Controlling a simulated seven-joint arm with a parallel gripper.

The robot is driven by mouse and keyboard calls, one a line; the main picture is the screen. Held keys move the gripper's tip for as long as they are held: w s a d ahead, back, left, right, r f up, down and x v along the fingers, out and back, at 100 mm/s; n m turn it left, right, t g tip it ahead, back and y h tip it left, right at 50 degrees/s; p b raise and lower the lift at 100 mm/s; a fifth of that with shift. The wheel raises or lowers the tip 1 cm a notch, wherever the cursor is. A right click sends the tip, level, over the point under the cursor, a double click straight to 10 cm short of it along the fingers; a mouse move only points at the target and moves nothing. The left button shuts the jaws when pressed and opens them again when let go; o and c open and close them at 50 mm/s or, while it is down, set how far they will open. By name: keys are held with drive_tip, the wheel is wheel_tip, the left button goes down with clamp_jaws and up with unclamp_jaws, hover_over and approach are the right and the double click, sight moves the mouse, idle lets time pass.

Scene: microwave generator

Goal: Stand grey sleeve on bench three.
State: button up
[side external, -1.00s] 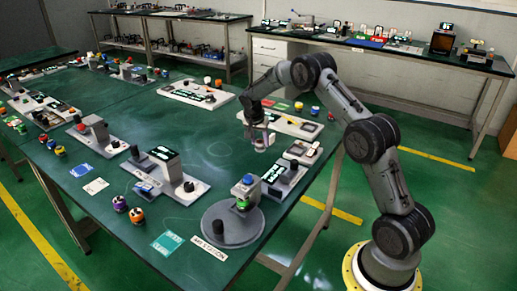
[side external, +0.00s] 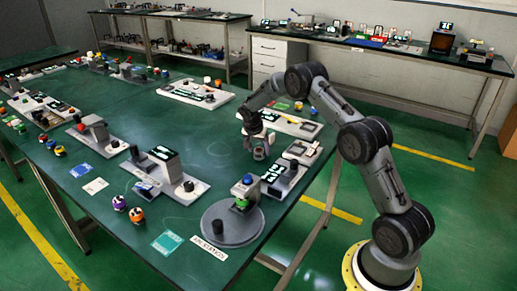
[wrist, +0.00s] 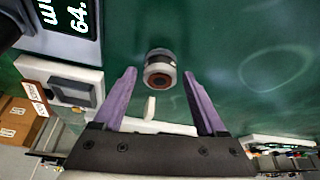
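A short, pale grey ring-like cylinder with a dark band and a brown centre (wrist: 159,70) stands on the green tabletop in the wrist view. It may be the grey sleeve; I cannot tell for certain. My gripper (wrist: 158,78) is open, with its two purple fingers spread on either side of this piece and a visible gap to each. In the side view my gripper (side external: 259,150) is low over the right part of the green table (side external: 215,150), largely hiding the piece. I cannot tell which surface is bench three.
A display unit (side external: 278,178) stands close to my gripper on the right. A grey round plate (side external: 244,227) with a dark cylinder and a post is nearer the camera. A white tray (side external: 292,125) lies behind.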

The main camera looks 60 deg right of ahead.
drive_tip(key=shift+o, duration=0.2)
drive_tip(key=s+a+r+n, duration=0.1)
drive_tip(key=s+a+r, duration=0.1)
drive_tip(key=a+r, duration=0.35)
drive_tip(key=s+a+r+n+t, duration=0.1)
drive_tip(key=s+a+r, duration=0.2)
drive_tip(key=r, duration=0.6)
drive_tip(key=s+a+r+n, duration=0.2)
drive_tip(key=a+r, duration=0.2)
drive_tip(key=r, duration=0.3)
drive_tip(key=s+a+r+n+t+y, duration=0.2)
drive_tip(key=s+a+r+n, duration=0.3)
drive_tip(key=s+a, duration=0.4)
drive_tip(key=s+a+f+n+y, duration=0.1)
drive_tip(key=s+a+n, duration=0.2)
drive_tip(key=s, duration=0.7)
drive_tip(key=s+a+f+n+t+y, duration=0.1)
drive_tip(key=s+a+n, duration=0.2)
drive_tip(key=s, duration=0.7)
drive_tip(key=shift+a+t, duration=0.3)
drive_tip(key=shift+a, duration=0.65)
